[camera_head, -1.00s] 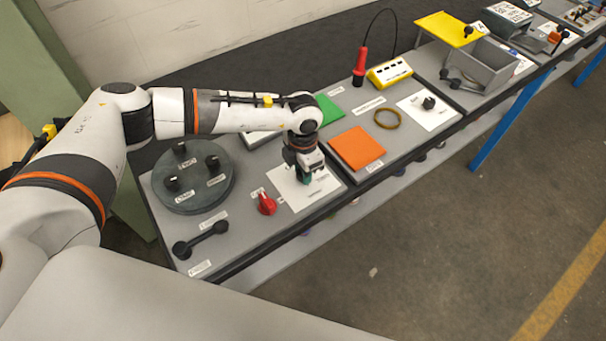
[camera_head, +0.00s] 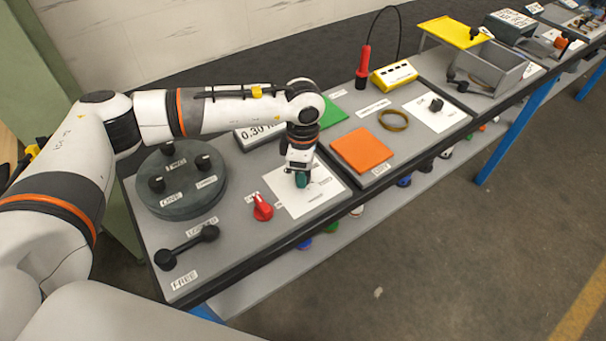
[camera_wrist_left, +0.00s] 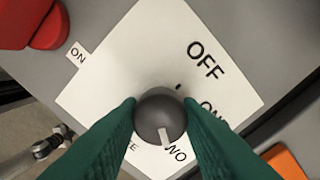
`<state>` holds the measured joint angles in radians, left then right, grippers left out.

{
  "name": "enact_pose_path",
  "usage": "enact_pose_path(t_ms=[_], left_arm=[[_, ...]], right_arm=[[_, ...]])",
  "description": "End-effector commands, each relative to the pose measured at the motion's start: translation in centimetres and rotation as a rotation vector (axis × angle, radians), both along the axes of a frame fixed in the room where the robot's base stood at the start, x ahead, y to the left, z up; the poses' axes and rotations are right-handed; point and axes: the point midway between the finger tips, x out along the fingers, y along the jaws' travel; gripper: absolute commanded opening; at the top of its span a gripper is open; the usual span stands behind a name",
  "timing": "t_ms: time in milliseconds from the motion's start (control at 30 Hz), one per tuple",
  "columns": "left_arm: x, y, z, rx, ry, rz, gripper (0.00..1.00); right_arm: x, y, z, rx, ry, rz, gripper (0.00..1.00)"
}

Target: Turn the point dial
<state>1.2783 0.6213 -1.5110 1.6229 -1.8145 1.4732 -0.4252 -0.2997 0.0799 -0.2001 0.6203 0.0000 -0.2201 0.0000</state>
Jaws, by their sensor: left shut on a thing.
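The point dial (camera_wrist_left: 158,112) is a round dark grey knob with a white pointer mark, on a white label plate (camera_wrist_left: 110,60). In the left wrist view the mark points down toward lettering that starts "NO"; "OFF" is printed above right. The green fingers of my left gripper (camera_wrist_left: 160,120) are shut on the knob from both sides. In the head view my left gripper (camera_head: 302,179) reaches down onto the white plate (camera_head: 322,190) and hides the knob. My right gripper is not in view.
A red knob (camera_head: 262,207) stands close to the plate's left. A black lever (camera_head: 187,246) lies at the front left and a round grey disc with several black knobs (camera_head: 180,195) behind it. An orange pad (camera_head: 361,150) is to the right.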

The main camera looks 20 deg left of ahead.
Motion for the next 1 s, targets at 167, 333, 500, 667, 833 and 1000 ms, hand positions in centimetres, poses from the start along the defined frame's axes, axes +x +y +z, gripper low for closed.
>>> enact_pose_path(t_ms=[167,333,500,667,833,1000], left_arm=[[0.08,-0.02,0.10,-0.003,-0.002,-0.016,0.09],[0.08,-0.02,0.14,-0.003,-0.002,-0.017,0.09],[0.08,-0.03,0.15,-0.003,-0.002,-0.016,0.09],[0.07,-0.01,0.11,-0.002,-0.002,-0.016,0.53],[0.04,0.00,0.06,-0.001,-0.001,-0.016,0.53],[0.07,-0.01,0.51,-0.001,-0.001,-0.016,0.53]], right_arm=[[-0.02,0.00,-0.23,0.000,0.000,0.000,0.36],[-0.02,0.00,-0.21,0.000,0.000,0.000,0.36],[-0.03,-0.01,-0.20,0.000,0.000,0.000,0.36],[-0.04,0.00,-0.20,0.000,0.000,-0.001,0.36],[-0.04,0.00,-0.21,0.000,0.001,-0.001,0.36],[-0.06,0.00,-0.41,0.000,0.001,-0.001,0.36]])
